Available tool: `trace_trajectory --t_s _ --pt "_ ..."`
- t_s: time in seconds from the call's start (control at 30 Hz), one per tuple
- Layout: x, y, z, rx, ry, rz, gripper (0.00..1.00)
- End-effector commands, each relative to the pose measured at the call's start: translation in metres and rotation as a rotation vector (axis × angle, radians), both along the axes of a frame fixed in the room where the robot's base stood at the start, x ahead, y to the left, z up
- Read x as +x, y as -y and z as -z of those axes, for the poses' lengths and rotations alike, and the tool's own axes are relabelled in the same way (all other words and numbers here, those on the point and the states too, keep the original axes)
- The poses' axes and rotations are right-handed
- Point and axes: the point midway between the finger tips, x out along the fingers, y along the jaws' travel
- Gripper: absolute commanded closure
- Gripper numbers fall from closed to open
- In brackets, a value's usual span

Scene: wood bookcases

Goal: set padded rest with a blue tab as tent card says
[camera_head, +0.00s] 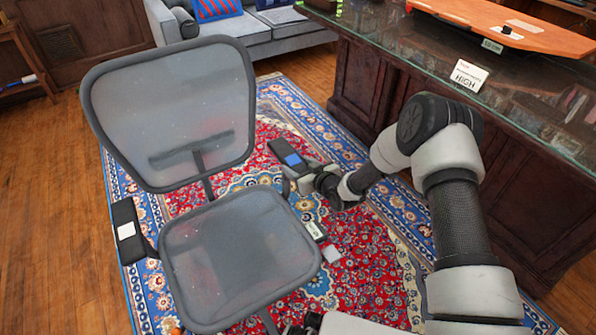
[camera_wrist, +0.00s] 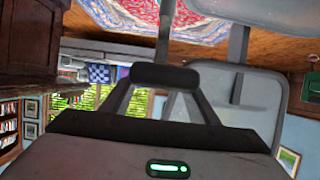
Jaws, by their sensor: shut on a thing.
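The padded rest with the blue tab (camera_head: 282,149) is the black armrest on the right side of the mesh office chair (camera_head: 235,250); its blue tab (camera_head: 294,160) faces up. My gripper (camera_head: 292,179) is at this armrest, shut on it from below and the near side. In the wrist view a black pad (camera_wrist: 165,76) lies across the tips of my fingers. The tent card (camera_head: 468,75) on the glass counter reads "HIGH"; its smaller line is too small to read. The other armrest (camera_head: 127,222), with a white tab, looks lower.
The glass-topped wood counter (camera_head: 530,110) runs along the right, bearing an orange board (camera_head: 520,25) and a small sign (camera_head: 492,46). A grey sofa (camera_head: 260,35) stands behind. A patterned rug (camera_head: 370,270) lies under the chair, with a label-like item (camera_head: 315,231) on it.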

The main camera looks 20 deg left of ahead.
Motion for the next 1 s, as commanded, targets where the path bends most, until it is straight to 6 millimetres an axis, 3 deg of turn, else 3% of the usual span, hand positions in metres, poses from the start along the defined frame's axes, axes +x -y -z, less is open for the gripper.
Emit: trace_trajectory --t_s 0.03,0.13,0.47,0.5,0.6,1.0 --pt "0.002 0.000 -0.017 0.004 0.006 0.001 0.86" --pt "0.001 0.000 -0.028 0.005 0.005 0.000 0.86" --pt "0.002 -0.002 -0.033 0.008 0.007 0.000 0.86" --pt "0.002 -0.002 -0.033 0.009 0.008 0.000 0.40" --pt "0.001 -0.002 -0.032 0.008 0.006 -0.001 0.27" --pt "-0.005 0.006 -0.033 0.003 0.002 -0.001 0.27"
